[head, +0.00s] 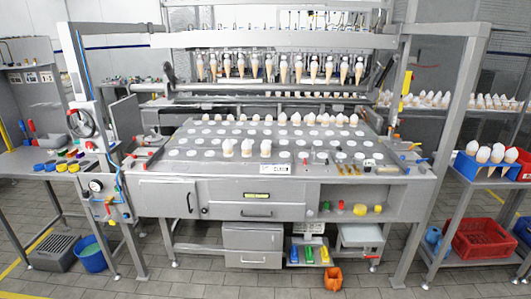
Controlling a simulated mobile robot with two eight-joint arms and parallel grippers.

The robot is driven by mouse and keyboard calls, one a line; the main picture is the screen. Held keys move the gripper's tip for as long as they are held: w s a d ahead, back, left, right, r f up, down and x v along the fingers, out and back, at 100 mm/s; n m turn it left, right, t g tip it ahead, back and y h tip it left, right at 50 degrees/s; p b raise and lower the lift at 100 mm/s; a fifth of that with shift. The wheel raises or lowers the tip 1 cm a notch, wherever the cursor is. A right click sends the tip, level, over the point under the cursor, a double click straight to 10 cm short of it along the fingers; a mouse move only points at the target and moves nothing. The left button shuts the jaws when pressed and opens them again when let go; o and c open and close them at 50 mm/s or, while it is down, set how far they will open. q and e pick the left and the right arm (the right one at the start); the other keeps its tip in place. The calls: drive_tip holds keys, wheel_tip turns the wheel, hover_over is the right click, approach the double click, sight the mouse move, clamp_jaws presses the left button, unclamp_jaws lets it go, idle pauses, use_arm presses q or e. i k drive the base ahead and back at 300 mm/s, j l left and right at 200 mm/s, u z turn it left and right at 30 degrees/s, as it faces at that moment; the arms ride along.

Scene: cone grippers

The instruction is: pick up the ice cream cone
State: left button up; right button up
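Several ice cream cones (283,70) with white tops and tan cones hang in a row under the overhead frame at the back. A row of white-topped cones (297,119) stands along the back of the grey plate (215,165). A few more white tops (247,148) stand nearer its front, among flat white round spots. At the right, cones (483,154) stand in a blue holder (466,166). I cannot tell which cone the task means. Neither of my grippers is in view.
The metal workbench (258,192) fills the middle, with upright posts at both sides. A left side table (25,175) holds coloured tubs. A red crate (480,238) is on a low shelf at right, and an orange bin (332,278) is on the floor. The front floor is mostly clear.

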sight(266, 146)
drive_tip(key=i+l+u, duration=0.1)
drive_tip(key=i+l, duration=0.2)
drive_tip(key=i, duration=0.25)
drive_tip(key=i+l, duration=0.4)
drive_tip(key=i, duration=0.2)
drive_tip(key=i+l+u, duration=0.15)
drive_tip(key=i+l, duration=0.2)
drive_tip(key=i, duration=0.2)
drive_tip(key=i+l, duration=0.1)
drive_tip(key=i, duration=0.45)
drive_tip(key=i+l+u, duration=0.1)
drive_tip(key=i, duration=0.5)
